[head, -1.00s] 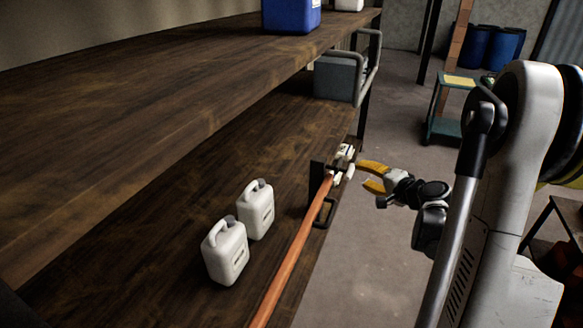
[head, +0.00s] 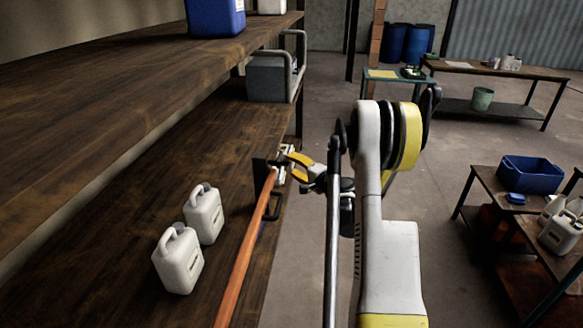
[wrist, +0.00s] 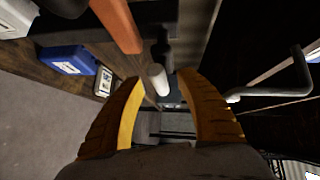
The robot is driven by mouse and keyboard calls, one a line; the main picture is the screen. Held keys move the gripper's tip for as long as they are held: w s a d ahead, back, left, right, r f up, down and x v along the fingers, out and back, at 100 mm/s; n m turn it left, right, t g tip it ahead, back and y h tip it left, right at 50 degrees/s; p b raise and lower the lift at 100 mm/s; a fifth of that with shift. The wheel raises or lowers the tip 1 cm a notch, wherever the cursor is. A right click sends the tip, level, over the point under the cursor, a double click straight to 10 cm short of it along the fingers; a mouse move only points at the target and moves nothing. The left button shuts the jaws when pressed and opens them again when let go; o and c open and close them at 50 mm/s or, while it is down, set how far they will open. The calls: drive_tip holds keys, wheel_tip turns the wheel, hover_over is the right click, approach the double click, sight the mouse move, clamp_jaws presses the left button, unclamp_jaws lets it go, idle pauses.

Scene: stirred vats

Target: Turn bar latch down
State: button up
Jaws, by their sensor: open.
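The bar latch is a long orange bar (head: 246,245) slanting along the front edge of the lower shelf. Its far end meets a dark bracket (head: 259,172) and pale fittings (head: 283,163). My gripper (head: 291,165) has yellow fingers and is at these fittings; contact cannot be told in the head view. In the wrist view my gripper (wrist: 161,80) is open, with a short white cylinder (wrist: 157,79) showing between the fingertips. The orange bar (wrist: 118,22) passes above the left finger there, apart from it.
Two white jugs (head: 203,214) stand on the lower shelf (head: 130,200) left of the bar. A grey box with a tube handle (head: 270,78) stands farther back. A dark handle (head: 273,207) sticks out below the bracket.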

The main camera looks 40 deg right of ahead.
drive_tip(key=shift+w, duration=0.5)
drive_tip(key=shift+c, duration=0.6)
clamp_jaws()
